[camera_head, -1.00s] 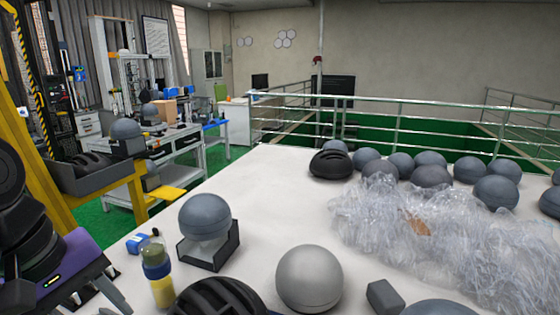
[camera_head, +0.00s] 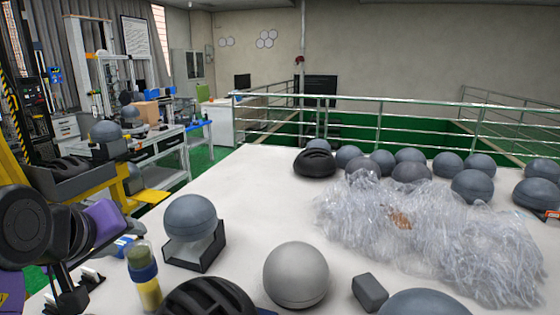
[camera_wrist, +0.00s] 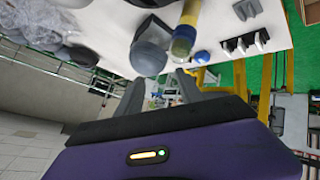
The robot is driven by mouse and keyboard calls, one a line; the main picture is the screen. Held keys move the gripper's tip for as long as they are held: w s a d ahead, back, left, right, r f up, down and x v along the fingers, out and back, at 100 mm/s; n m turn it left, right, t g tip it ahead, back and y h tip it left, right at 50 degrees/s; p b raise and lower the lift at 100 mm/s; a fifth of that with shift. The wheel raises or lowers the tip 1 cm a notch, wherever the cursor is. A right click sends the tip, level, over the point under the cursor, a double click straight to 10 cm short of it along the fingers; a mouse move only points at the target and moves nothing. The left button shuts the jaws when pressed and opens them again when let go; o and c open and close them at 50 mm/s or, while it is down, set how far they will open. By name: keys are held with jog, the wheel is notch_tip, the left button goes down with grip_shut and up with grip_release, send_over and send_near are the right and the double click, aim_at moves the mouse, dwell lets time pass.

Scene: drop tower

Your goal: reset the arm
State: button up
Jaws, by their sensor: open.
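My gripper (camera_wrist: 158,90) is open and empty in the wrist view, its two dark fingers spread apart beyond its purple body. Past the fingers are a grey dome (camera_wrist: 148,58) and a bottle with a yellow lower part and blue band (camera_wrist: 184,42); I cannot tell the exact gap to them. In the head view, my dark arm and purple gripper body are at the lower left, beside the white table (camera_head: 255,185). The bottle (camera_head: 143,275) stands upright on the table to the right of my gripper. Its fingertips are hard to make out in that view.
A grey dome sits in a black holder (camera_head: 195,255) near the bottle. A black helmet (camera_head: 207,298), a pale grey dome (camera_head: 296,275) and a dark block (camera_head: 370,291) are along the front. Crumpled clear plastic (camera_head: 420,235) covers the right. A yellow frame (camera_head: 95,188) stands left.

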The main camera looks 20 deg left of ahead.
jog(key=w+d+f+m+t+y, duration=0.1)
jog(key=w+d+f+t, duration=0.15)
jog(key=w+d, duration=0.35)
jog(key=w+d+f+m+t+y, duration=0.1)
jog(key=w+d+t, duration=0.2)
jog(key=w+d, duration=0.25)
jog(key=s+d+f+t+y+p, duration=0.15)
jog(key=d+f, duration=0.25)
jog(key=d, duration=0.6)
jog(key=s+d+f+t+y, duration=0.1)
jog(key=s+d+f, duration=0.15)
jog(key=d, duration=0.65)
jog(key=s+d+f+m+h, duration=0.3)
jog(key=s+d, duration=0.7)
jog(key=s, duration=0.1)
jog(key=s+d+f+m+g+h+p, duration=0.1)
jog(key=s+d+f+m+h, duration=0.2)
jog(key=s+d, duration=0.8)
jog(key=s+d+f+m+g+h, duration=0.1)
jog(key=s+d+f+m+h, duration=0.2)
jog(key=s+d, duration=0.7)
jog(key=shift+s+d+f+m, duration=0.4)
jog(key=shift+s+m, duration=0.25)
jog(key=shift+m, duration=0.15)
